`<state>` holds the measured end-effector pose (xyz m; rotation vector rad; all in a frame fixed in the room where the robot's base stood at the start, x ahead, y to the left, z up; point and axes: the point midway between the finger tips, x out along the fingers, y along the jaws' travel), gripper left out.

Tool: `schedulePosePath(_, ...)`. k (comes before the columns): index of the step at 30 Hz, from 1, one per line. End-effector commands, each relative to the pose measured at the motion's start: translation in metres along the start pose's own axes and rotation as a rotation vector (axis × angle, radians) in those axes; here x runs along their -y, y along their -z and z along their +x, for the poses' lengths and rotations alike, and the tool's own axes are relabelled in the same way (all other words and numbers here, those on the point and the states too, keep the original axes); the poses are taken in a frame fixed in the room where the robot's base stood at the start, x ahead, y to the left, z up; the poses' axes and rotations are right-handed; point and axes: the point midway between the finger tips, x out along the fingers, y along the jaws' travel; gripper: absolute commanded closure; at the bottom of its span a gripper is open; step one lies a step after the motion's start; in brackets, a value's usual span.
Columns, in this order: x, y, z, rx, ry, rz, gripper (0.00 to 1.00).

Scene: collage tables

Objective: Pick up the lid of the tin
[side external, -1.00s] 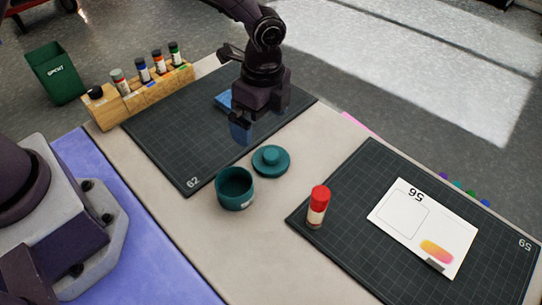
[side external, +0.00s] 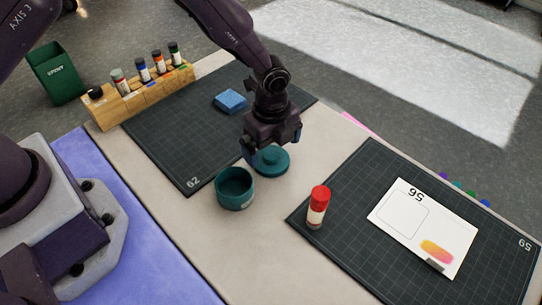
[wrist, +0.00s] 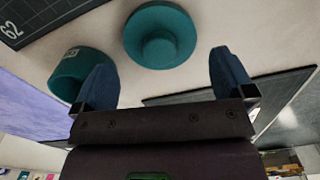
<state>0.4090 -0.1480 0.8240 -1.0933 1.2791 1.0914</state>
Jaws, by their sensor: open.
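The lid (side external: 272,161) is a teal disc with a raised round knob. It lies on the table beside the open teal tin (side external: 235,190), which stands upright to its left. My gripper (side external: 270,153) is above the lid, with its fingers partly in front of it in the side view. In the wrist view the lid (wrist: 160,34) shows knob up, beyond and between the two blue fingers (wrist: 165,75), which are spread with nothing between them. The tin (wrist: 75,72) is at left there, partly hidden behind the left finger.
A red-capped glue stick (side external: 318,207) stands on the near edge of the right cutting mat (side external: 345,235), right of the tin. A blue block (side external: 231,101) lies on the left mat (side external: 170,140). A wooden rack (side external: 138,97) holds several bottles. A white card (side external: 425,225) lies on the right mat.

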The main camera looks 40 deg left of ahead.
Motion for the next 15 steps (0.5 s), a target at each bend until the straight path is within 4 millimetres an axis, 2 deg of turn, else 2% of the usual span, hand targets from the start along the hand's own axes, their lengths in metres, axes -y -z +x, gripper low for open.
schedulePosePath(3, 0.0, 0.0, 0.021, 0.002, -0.004, 0.001, 0.0)
schedulePosePath(6, 0.0, 0.0, 0.032, 0.001, -0.003, 0.0, 0.0)
schedulePosePath(15, 0.001, 0.0, 0.038, 0.0, 0.0, 0.0, 0.0)
